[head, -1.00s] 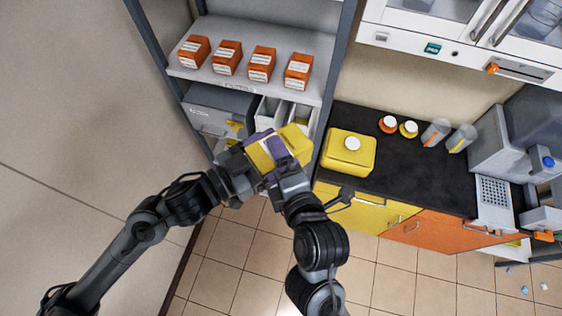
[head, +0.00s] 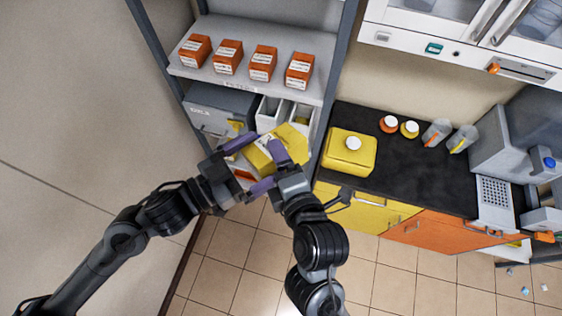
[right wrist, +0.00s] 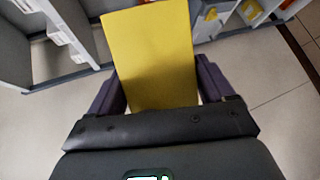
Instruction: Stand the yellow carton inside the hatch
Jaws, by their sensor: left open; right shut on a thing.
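The yellow carton (head: 293,143) is held up in front of the lower shelf in the head view, tilted, with a pale label on its face. My right gripper (head: 272,168) is shut on it. In the right wrist view the carton (right wrist: 150,55) stands between the purple fingers of my right gripper (right wrist: 160,88). My left gripper (head: 240,166) is open, its purple fingers spread, just left of the carton; contact is hard to tell. The arms hide part of the carton and the shelf below it. I cannot tell which opening is the hatch.
Several orange boxes (head: 228,57) stand on the shelf above. A grey case (head: 217,108) and white bins (head: 270,111) stand behind the grippers. A yellow canister (head: 348,153) stands on the black counter (head: 405,165) to the right. The floor at left is clear.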

